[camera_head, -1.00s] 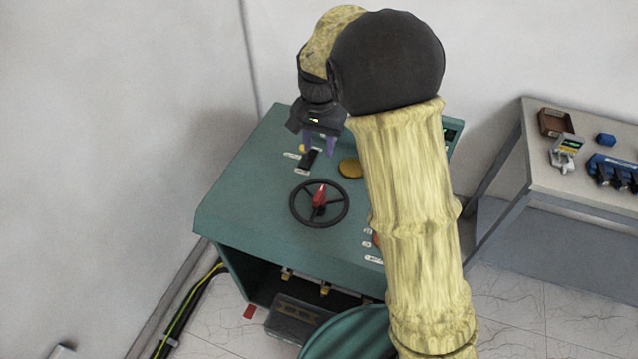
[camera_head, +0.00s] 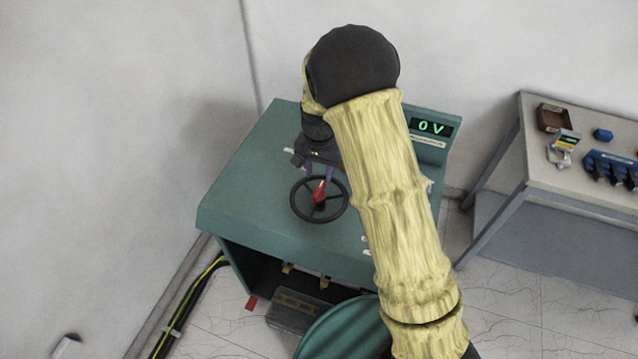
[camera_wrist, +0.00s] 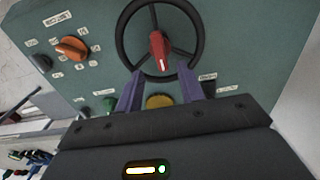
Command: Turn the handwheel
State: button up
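The handwheel (camera_head: 297,212) is a black spoked ring with a red pointed piece (camera_head: 319,191) at its middle, on the top of a green cabinet. In the wrist view the handwheel (camera_wrist: 121,38) is at the top centre, with the red piece (camera_wrist: 159,50) upright in the picture. My gripper (camera_head: 320,178) is over the far side of the handwheel. I cannot tell whether the fingertips touch the rim.
The green cabinet (camera_head: 235,200) carries a display (camera_head: 432,127) reading 0 V. An orange knob (camera_wrist: 72,48) and a yellow button (camera_wrist: 160,101) are also on the panel. A side table (camera_head: 550,190) with several small items stands at the right. A wall is behind the cabinet.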

aim_at(319, 189)
notch_tip(319, 189, down, 7)
jog(key=shift+f+p, duration=0.1)
jog(key=shift+p, duration=0.75)
jog(key=shift+c, duration=0.5)
grip_shut()
